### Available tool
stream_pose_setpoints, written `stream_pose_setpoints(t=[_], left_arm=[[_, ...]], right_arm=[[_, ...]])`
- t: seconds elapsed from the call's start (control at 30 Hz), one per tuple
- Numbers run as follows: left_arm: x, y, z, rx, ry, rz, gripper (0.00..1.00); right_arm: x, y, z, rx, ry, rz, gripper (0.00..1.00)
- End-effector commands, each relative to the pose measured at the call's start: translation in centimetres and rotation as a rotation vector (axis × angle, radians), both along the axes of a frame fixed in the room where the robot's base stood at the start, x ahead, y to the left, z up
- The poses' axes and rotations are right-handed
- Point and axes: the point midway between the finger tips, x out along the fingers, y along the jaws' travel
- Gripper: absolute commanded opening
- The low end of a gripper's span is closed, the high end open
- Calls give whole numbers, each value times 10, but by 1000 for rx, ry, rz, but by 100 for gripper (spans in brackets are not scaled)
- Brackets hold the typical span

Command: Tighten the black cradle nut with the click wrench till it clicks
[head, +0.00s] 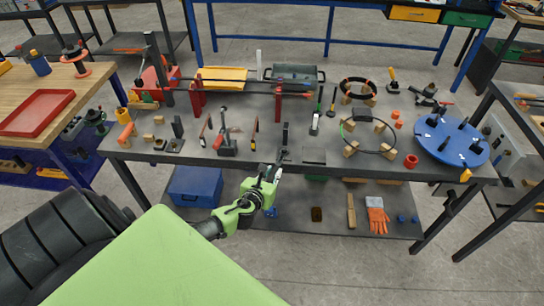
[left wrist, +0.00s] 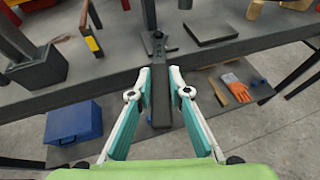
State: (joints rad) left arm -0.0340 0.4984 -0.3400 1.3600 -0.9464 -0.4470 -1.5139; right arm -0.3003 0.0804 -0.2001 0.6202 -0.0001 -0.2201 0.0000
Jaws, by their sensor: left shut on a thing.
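My left gripper (head: 264,188) is at the front edge of the dark workbench. In the left wrist view its two teal-and-white fingers (left wrist: 160,92) are closed on a dark, flat bar, which looks like the click wrench (left wrist: 160,108). The bar points away from me over the bench edge. Its far end has a small round head (left wrist: 158,37) beside a dark post and plate. The same dark post (head: 285,134) stands just beyond the gripper in the head view. I cannot make out the black cradle nut for certain. My right gripper is not in view.
The workbench (head: 340,166) holds a flat dark plate (head: 314,155), red clamp stands, black rings on wooden blocks and a blue turntable (head: 450,140). A blue box (head: 195,187) and orange gloves (head: 377,217) lie on the lower shelf. The floor in front is clear.

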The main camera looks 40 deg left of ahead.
Motion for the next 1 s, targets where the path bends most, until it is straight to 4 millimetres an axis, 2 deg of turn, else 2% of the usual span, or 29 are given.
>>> stream_pose_setpoints(t=[0.03,0.37,1.0], left_arm=[[3,1,5,2,-7,11,0],[3,1,5,3,-6,13,0],[2,0,35,2,-5,11,0]], right_arm=[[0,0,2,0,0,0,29],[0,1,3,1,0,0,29],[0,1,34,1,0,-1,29]])
